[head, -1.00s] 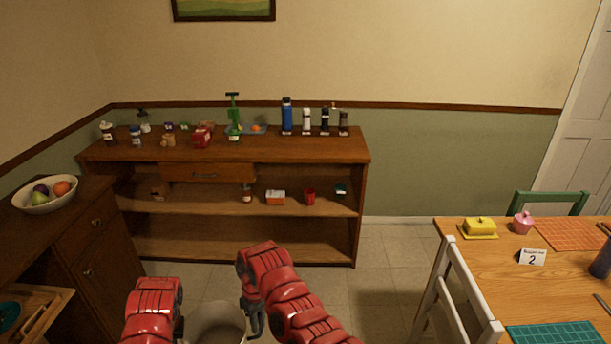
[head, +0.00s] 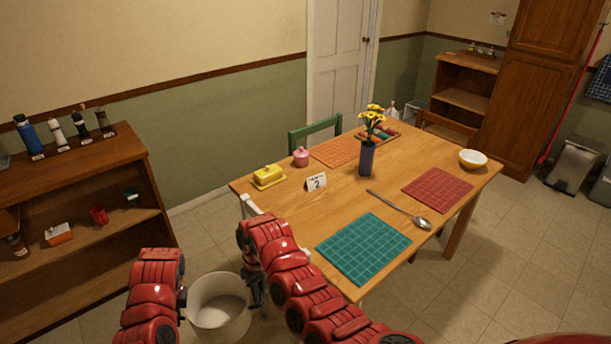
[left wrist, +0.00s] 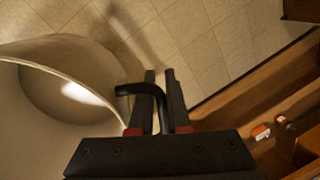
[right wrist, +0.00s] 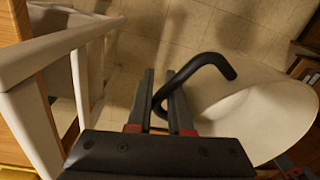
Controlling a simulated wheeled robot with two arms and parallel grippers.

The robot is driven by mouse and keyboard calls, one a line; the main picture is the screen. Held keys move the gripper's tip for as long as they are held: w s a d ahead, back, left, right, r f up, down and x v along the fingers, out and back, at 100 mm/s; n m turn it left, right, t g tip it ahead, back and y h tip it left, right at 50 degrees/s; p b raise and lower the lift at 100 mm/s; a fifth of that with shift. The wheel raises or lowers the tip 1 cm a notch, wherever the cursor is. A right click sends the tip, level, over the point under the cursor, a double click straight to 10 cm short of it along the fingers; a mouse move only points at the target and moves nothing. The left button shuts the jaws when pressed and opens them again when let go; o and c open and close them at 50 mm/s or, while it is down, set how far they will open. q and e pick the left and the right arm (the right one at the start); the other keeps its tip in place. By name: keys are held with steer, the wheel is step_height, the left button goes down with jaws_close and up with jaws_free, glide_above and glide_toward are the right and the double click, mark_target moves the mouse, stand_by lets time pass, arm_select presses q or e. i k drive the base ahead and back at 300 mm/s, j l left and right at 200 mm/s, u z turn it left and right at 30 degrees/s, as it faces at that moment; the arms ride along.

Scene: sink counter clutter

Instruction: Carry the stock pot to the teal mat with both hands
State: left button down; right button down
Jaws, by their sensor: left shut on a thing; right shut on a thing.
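The stock pot (head: 219,313) is a cream, open, empty-looking pot held upright between my arms, over the floor at the bottom of the head view. My left gripper (left wrist: 160,88) is shut on one black handle at the pot's side. My right gripper (right wrist: 160,90) is shut on the opposite black handle; it shows beside the pot in the head view (head: 256,288). The pot's wall also fills the left of the left wrist view (left wrist: 60,100) and the right of the right wrist view (right wrist: 265,115). The teal mat (head: 363,248) lies bare on the table's near corner, right of the pot.
The wooden table (head: 330,205) also holds a spoon (head: 400,209), a red mat (head: 438,190), a flower vase (head: 367,157) and a yellow butter dish (head: 268,176). A white chair (right wrist: 60,80) stands close beside my right gripper. A wooden shelf (head: 85,200) is at left.

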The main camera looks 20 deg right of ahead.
mark_target(365, 243)
steer(key=z, duration=1.4)
steer(key=i+j+z, duration=0.15)
steer(key=j, duration=0.15)
steer(key=i+j+z, duration=0.35)
steer(key=j, duration=0.3)
steer(key=i+j, duration=0.1)
steer(key=j, duration=0.25)
steer(key=i+j, duration=0.1)
steer(key=j, duration=0.3)
